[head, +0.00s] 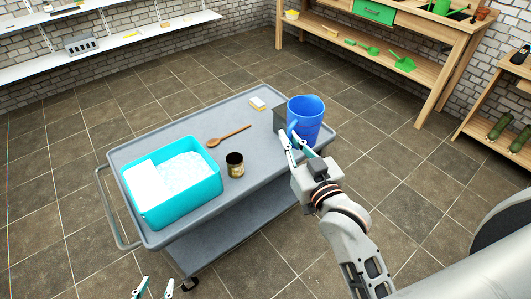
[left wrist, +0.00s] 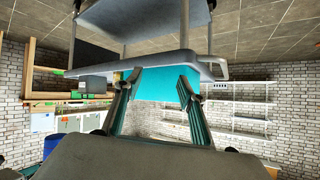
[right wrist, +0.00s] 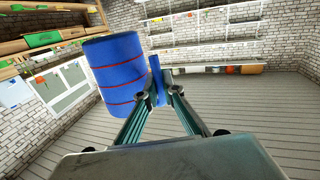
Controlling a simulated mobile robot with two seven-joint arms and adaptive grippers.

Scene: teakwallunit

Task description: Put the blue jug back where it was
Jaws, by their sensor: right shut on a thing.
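The blue jug (head: 308,112) is at the far right end of the grey cart, upright or nearly so. My right gripper (head: 290,142) is shut on the jug's handle, on the side toward me. The right wrist view shows the jug (right wrist: 117,72) with thin red bands, and its handle (right wrist: 157,80) between the fingertips. I cannot tell whether the jug's base touches the cart. My left gripper (head: 154,287) is open and empty at the bottom edge of the head view, below the near side of the cart. The left wrist view shows its fingers apart.
A dark box (head: 279,119) is beside the jug. A wooden bench (head: 400,60) stands behind.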

